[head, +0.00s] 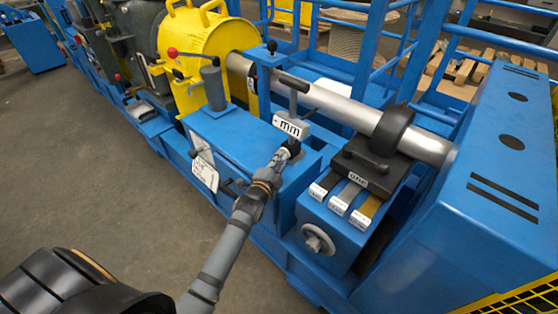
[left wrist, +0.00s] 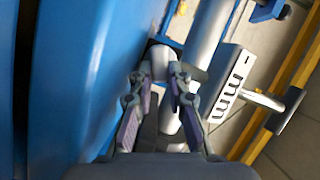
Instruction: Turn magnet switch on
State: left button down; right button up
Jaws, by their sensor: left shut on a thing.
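A white sign marked "mm" (head: 290,126) stands on a blue machine bed, with a grey post and dark crossbar (head: 292,84) above it. My left gripper (head: 284,157) is just below the sign, at a small dark part. In the left wrist view my left gripper (left wrist: 168,80) has its two fingers closed around a small grey rounded part (left wrist: 160,61), which may be the magnet switch. A white plate with dark marks (left wrist: 232,86) is right of the fingers. I cannot read the switch position; the fingers hide much of it. My right gripper is not in view.
A steel shaft (head: 325,101) runs behind the sign, from a yellow housing (head: 205,45) to a large blue cabinet (head: 505,150). A black block and a blue box with a handwheel (head: 317,239) stand close on the right. Floor at left is clear.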

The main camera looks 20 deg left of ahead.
pick_arm(q)
jog(key=c, duration=1.6)
grip_release()
jog(key=shift+o, duration=0.2)
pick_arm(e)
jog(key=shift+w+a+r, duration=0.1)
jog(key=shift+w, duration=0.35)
